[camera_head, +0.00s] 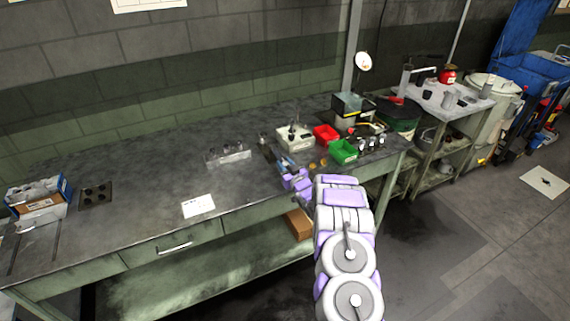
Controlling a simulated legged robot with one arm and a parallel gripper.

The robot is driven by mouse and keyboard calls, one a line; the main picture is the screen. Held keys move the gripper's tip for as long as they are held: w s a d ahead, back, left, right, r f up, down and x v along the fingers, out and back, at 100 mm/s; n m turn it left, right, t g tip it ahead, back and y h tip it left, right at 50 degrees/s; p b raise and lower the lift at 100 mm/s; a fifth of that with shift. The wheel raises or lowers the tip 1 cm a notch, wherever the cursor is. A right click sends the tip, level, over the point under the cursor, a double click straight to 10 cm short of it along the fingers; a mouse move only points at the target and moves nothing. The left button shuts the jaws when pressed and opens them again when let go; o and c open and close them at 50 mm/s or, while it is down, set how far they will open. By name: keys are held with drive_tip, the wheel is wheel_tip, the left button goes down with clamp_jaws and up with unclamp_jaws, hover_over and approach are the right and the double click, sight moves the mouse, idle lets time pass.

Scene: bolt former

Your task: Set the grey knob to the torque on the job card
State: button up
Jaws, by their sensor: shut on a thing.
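My gripper (296,181), purple and pale, is at the front edge of the dark workbench (150,205). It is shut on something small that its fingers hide. I cannot make out the grey knob for certain. A white sheet (198,206), which may be the job card, lies flat near the bench's front edge, left of my gripper. Its print is too small to read. A pale box-shaped device (295,139) with a dark part on top stands behind my gripper.
A red bin (326,133) and a green bin (344,151) stand right of the device. A metal block with upright pieces (228,156) stands mid-bench. A blue box (38,196) and a dark plate (95,194) are at left. Bare bench lies between.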

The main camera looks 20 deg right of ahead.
drive_tip(key=n+p, duration=0.2)
drive_tip(key=n, duration=0.2)
drive_tip(key=shift+n, duration=0.3)
drive_tip(key=n+p, duration=0.1)
drive_tip(key=n, duration=0.2)
drive_tip(key=shift+n, duration=0.3)
drive_tip(key=n+p, duration=0.2)
drive_tip(key=n, duration=0.1)
drive_tip(key=shift+r, duration=0.1)
drive_tip(key=shift+n+p, duration=1.1)
drive_tip(key=shift+n, duration=0.9)
drive_tip(key=o, duration=1.1)
drive_tip(key=shift+c, duration=0.2)
